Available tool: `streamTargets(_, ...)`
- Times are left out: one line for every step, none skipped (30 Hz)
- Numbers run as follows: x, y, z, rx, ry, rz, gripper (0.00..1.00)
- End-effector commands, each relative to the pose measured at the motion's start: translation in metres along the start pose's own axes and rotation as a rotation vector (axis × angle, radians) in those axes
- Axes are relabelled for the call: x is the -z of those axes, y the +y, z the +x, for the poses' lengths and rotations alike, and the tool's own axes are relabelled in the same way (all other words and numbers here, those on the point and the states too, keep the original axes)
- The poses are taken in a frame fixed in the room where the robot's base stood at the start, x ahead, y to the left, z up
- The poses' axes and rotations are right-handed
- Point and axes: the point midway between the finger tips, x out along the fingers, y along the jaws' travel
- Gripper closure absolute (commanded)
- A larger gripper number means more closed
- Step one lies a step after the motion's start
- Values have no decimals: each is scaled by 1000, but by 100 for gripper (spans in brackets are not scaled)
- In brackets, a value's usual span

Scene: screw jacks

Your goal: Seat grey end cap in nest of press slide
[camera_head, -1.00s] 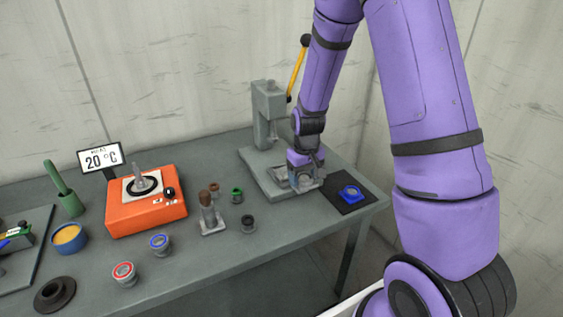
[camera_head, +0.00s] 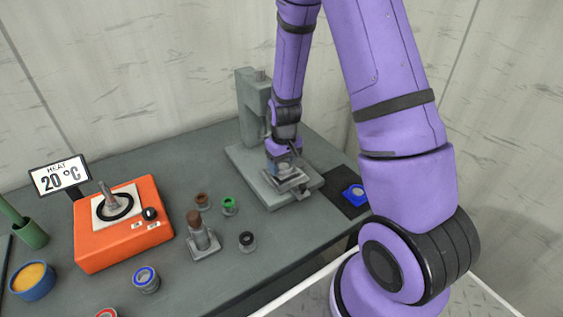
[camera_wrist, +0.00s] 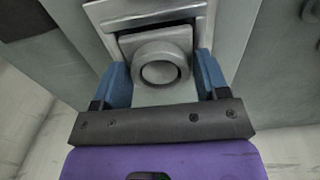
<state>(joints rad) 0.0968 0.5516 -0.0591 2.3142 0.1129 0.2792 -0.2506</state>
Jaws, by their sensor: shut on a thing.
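The grey end cap (camera_wrist: 162,66) is a round grey piece with a recessed circular face, between the blue fingers of my gripper (camera_wrist: 163,72) in the wrist view. The fingers are shut on it. The grey press slide (camera_wrist: 148,14) with its squared nest lies right at the cap, toward the top of the wrist view. I cannot tell whether the cap is down in the nest or just above it. In the head view my gripper (camera_head: 284,168) is low over the slide (camera_head: 294,188), at the front of the press (camera_head: 252,106). My gripper hides the cap there.
A blue part (camera_head: 354,194) lies on a dark mat right of the press. Left are an orange heater (camera_head: 118,238), a brown-topped tool on a stand (camera_head: 200,240), and several small ringed parts, including a green one (camera_head: 229,204). The table's front edge is close.

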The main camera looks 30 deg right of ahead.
Motion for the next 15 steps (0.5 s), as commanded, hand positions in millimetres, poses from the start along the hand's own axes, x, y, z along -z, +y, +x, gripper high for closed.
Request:
streamTargets(-2, 0, 5, 0, -1, 0, 66)
streamTargets(-2, 0, 6, 0, -1, -1, 66)
streamTargets(-2, 0, 6, 0, 0, -1, 66)
streamTargets(-2, 0, 6, 0, 1, -1, 66)
streamTargets(-2, 0, 6, 0, 1, -1, 66)
streamTargets(-1, 0, 6, 0, 1, -1, 66)
streamTargets(-1, 0, 6, 0, 1, -1, 66)
streamTargets(-1, 0, 6, 0, 1, -1, 66)
streamTargets(-1, 0, 6, 0, 1, -1, 66)
streamTargets(-1, -1, 6, 0, 1, -1, 66)
streamTargets(-1, 0, 7, 0, 1, -1, 66)
streamTargets(-1, 0, 8, 0, 1, -1, 66)
streamTargets(-1, 0, 9, 0, 1, -1, 66)
streamTargets(-1, 0, 10, 0, 1, -1, 66)
streamTargets(-1, 0, 11, 0, 1, -1, 66)
